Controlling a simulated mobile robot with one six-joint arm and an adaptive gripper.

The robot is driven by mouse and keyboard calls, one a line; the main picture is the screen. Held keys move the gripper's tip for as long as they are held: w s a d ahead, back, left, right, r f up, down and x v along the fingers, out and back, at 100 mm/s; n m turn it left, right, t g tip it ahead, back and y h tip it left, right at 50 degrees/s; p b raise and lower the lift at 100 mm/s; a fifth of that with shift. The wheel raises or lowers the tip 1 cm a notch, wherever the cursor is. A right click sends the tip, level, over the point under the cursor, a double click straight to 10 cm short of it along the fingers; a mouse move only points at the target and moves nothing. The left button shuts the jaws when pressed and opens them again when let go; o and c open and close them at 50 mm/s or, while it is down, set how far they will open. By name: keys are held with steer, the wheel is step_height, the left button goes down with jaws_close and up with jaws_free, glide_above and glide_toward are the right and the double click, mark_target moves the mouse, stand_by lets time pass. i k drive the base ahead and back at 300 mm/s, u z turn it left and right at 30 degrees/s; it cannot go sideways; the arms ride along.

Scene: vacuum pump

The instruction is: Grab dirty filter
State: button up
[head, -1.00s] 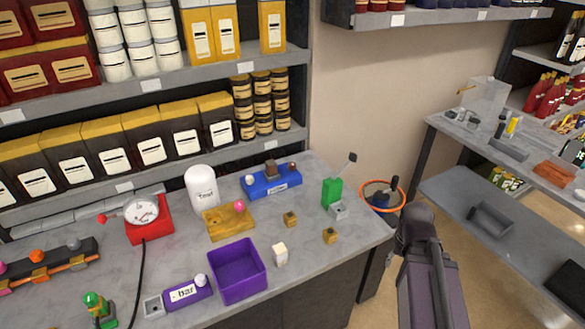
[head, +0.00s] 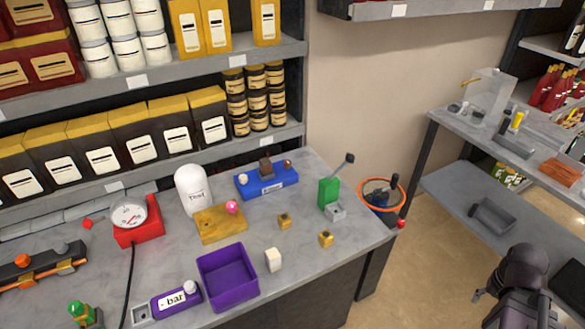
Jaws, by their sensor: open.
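My arm shows at the lower right, and the tip of my gripper (head: 479,294) shows as a small dark shape at its left side. It is open and empty, apart from everything on the workbench. I cannot surely tell which thing is the dirty filter. Small candidates stand on the bench: a whitish block (head: 273,260) right of the purple bin (head: 228,278), and two small yellow-brown cubes (head: 284,221) (head: 326,239) nearer the right edge. The purple bin looks empty.
The bench also holds a white canister (head: 192,188), a red gauge (head: 133,220), a blue block (head: 267,181) and a green lever unit (head: 329,192). An orange-rimmed bin (head: 382,195) stands beyond its right edge. A grey side table (head: 450,122) is at right.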

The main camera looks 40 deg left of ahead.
mark_target(266, 167)
steer(key=z, duration=0.3)
steer(key=k, duration=1.35)
steer(key=u, duration=0.8)
steer(key=i, duration=1)
steer(key=z, duration=0.05)
